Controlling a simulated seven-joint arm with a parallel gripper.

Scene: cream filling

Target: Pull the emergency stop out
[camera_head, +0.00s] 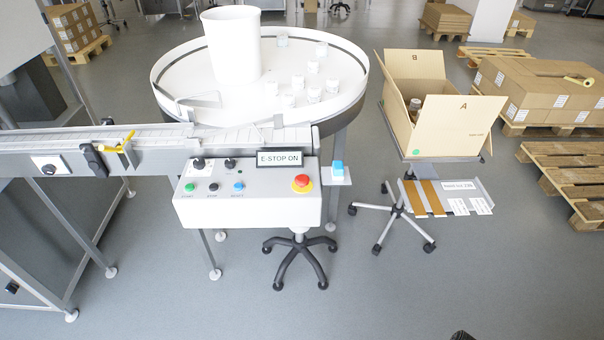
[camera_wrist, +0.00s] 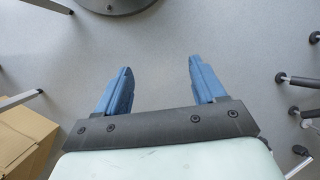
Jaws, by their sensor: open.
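The emergency stop (camera_head: 302,183) is a red mushroom button on a yellow base. It sits at the right end of the white control box (camera_head: 250,210) in the head view. A sign (camera_head: 280,158) above the box reads "E-STOP ON". My gripper (camera_wrist: 157,85) shows in the wrist view with its two blue fingers wide apart and nothing between them. It points at bare grey floor. The emergency stop does not show in the wrist view. In the head view only a small dark piece shows at the bottom edge, and I cannot tell what it is.
The control box also carries dark knobs and green, black and blue buttons. Behind it are a conveyor (camera_head: 150,145) and a round white table (camera_head: 340,80) with several jars. An open carton (camera_head: 450,125) stands right on a wheeled stand. Floor in front is clear.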

